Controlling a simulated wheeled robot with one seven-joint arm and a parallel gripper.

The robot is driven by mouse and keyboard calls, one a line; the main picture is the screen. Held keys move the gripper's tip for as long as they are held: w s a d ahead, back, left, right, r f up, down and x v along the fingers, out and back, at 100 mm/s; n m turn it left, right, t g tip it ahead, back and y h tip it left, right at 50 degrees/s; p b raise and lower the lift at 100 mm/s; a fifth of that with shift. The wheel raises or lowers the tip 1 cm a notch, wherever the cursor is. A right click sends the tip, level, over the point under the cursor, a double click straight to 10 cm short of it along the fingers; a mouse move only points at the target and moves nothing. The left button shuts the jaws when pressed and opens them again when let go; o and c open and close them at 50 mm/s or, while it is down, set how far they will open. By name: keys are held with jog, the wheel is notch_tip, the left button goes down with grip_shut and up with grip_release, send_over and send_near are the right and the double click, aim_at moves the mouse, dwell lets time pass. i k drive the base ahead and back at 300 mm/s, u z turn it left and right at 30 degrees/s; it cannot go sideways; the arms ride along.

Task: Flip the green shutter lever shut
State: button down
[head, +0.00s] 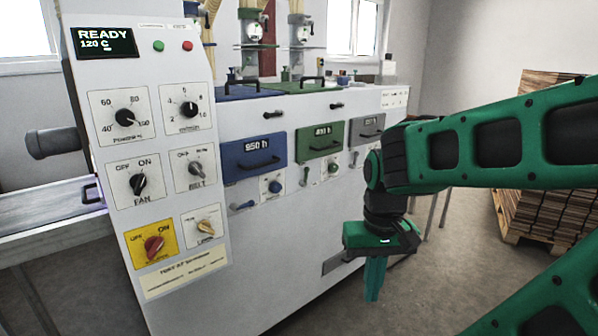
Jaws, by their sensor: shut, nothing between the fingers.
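The machine front has three coloured panels in a row. A small lever (305,177) sits below the green panel (320,141), left of a small green knob (333,167). It looks upright or slightly tilted, but it is too small to tell its exact position. My gripper (373,292) points down in front of the machine at the right, with its teal fingers together and empty. It is lower than the lever and to its right, apart from it.
A blue panel (255,153) with a blue lever (243,206) is to the left, a grey panel (367,129) to the right. A control console (150,130) stands at the front left. Stacked boards (545,215) lie on a pallet at the right.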

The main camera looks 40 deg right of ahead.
aim_at(304, 183)
jog(key=i, duration=1)
